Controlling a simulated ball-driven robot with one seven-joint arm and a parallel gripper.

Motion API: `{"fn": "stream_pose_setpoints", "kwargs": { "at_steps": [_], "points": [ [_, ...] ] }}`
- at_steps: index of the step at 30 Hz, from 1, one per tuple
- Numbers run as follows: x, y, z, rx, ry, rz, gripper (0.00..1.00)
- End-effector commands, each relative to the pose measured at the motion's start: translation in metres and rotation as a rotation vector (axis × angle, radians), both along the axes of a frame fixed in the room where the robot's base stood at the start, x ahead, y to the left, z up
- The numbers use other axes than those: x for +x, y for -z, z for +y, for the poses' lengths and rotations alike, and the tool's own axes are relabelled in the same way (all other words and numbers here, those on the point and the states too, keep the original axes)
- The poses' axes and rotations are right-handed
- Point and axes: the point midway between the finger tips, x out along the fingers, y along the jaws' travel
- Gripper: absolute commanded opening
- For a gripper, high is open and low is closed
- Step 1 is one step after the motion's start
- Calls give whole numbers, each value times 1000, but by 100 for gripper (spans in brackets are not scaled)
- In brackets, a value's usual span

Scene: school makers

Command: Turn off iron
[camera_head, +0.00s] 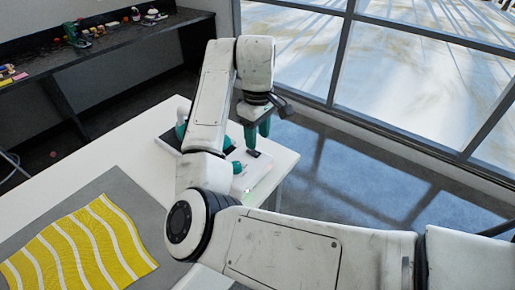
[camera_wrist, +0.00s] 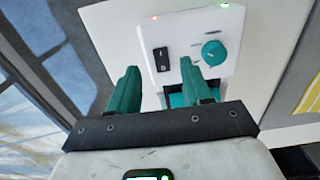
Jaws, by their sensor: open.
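The iron's white base (camera_wrist: 180,35) fills the upper middle of the wrist view. It carries a black rocker switch (camera_wrist: 160,60) and a round teal knob (camera_wrist: 212,52). A small orange-red light (camera_wrist: 155,17) and a green light (camera_wrist: 224,6) glow on its edge. My gripper (camera_wrist: 161,66) is open and empty, its teal fingertips around the switch's near end in the picture; I cannot tell whether they touch it. In the head view my gripper (camera_head: 257,132) hangs over the table's right end, by the base (camera_head: 255,178). A teal part, probably the iron (camera_head: 182,127), is partly hidden by my arm.
The white table (camera_head: 130,145) bears a grey mat (camera_head: 120,188) with a yellow striped cloth (camera_head: 80,250). A dark workbench (camera_head: 95,47) with small items stands at the back left. Windows (camera_head: 420,75) line the right, with open floor (camera_head: 350,180) before them.

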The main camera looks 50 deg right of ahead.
Motion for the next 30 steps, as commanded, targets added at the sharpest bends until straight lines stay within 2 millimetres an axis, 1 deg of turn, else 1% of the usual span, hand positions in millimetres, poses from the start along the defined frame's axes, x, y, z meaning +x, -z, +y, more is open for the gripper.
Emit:
{"fn": "stream_pose_setpoints", "kwargs": {
  "at_steps": [1,3,9,14,21,30],
  "points": [
    [-1,12,-1,-2,-1,3,49],
    [-1,23,-1,-1,0,2,49],
    [0,41,0,0,0,-1,49],
    [0,47,0,0,1,-1,49],
    [0,47,0,0,1,-1,48],
    [0,47,0,0,1,-1,19]
  ]
}}
